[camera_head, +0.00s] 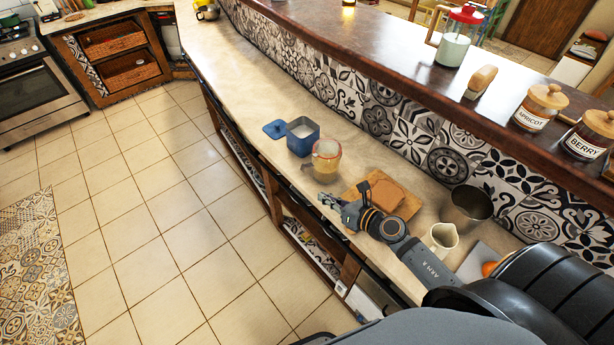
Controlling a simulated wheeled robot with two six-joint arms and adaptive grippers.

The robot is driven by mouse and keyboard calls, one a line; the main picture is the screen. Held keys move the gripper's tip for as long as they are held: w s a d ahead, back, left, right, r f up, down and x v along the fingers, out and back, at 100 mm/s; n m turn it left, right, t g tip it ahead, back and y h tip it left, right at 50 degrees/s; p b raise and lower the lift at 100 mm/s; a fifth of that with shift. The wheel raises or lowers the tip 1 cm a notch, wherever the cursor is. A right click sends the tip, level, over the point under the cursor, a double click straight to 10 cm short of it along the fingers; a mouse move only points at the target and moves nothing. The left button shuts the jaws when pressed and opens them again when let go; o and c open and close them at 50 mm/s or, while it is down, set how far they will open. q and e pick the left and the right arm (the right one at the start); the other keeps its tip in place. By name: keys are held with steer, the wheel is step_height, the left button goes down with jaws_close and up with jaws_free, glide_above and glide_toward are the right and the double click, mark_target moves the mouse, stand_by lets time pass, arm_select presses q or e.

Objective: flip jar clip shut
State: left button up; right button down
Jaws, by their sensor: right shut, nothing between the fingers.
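A glass jar (326,160) with a reddish rim and yellowish contents stands on the pale counter. I cannot make out a clip on it at this size. My right gripper (328,201) reaches in from the lower right, low over the counter's front edge, just in front of the jar and apart from it. Its fingers are shut and hold nothing. On the raised dark ledge stand a red-lidded glass jar (455,40) and wooden-lidded jars labelled apricot (537,108) and berry (588,135); no clip can be made out on these. My left gripper is not in view.
A blue container (303,138) with white contents and its blue lid (274,129) are left of the glass jar. A wooden board (404,205) with brown slices, a metal pot (468,207) and a cream jug (440,238) crowd the right.

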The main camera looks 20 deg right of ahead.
mark_target(308, 167)
steer(key=w+a+p, duration=0.1)
steer(key=w, duration=0.1)
steer(key=w+p, duration=0.1)
steer(key=w, duration=0.2)
steer(key=w+a+r+p, duration=0.1)
steer(key=w+p, duration=0.1)
steer(key=w, duration=0.1)
steer(key=shift+w+a, duration=0.25)
steer(key=shift+a, duration=0.1)
steer(key=shift+w, duration=0.1)
steer(key=shift+d, duration=0.1)
